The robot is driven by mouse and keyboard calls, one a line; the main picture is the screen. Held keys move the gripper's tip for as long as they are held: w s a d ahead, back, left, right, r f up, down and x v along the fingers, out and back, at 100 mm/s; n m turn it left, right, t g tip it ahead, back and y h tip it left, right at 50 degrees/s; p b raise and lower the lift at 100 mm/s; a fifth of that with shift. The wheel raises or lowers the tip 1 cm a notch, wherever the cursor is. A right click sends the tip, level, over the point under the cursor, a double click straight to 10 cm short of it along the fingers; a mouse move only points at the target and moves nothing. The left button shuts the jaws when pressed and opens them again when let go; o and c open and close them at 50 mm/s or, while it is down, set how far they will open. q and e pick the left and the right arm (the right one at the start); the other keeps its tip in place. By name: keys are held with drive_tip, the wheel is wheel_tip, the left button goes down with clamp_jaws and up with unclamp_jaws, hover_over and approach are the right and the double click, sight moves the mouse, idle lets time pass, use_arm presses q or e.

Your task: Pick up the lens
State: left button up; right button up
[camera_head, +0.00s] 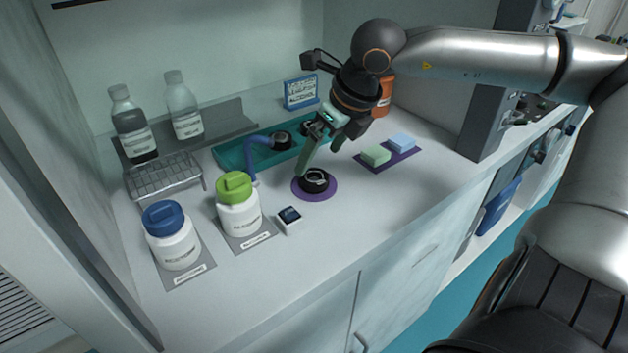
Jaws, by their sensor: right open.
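A lens in a black round mount (314,180) lies on a round purple mat (327,193) near the middle of the white bench. My right gripper (322,157) reaches in from the right and hangs just above and behind the lens, pointing down. Its greenish fingers are apart with nothing visible between them. One finger comes down close to the mount's left rim; I cannot tell whether it touches. My left gripper is not in view.
A teal tray (232,156) with black round parts lies behind. Green and blue blocks (375,155) lie right. The bench front is clear.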

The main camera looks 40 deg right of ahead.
sight(314, 176)
drive_tip(key=f, duration=0.4)
drive_tip(key=shift+w+d+b, duration=0.1)
drive_tip(key=shift+w+b, duration=0.2)
drive_tip(key=shift+w, duration=0.05)
drive_tip(key=shift+x, duration=0.8)
drive_tip(key=shift+r, duration=0.1)
drive_tip(key=shift+c, duration=0.2)
drive_tip(key=c, duration=1.5)
drive_tip(key=shift+c, duration=0.2)
drive_tip(key=shift+r, duration=0.15)
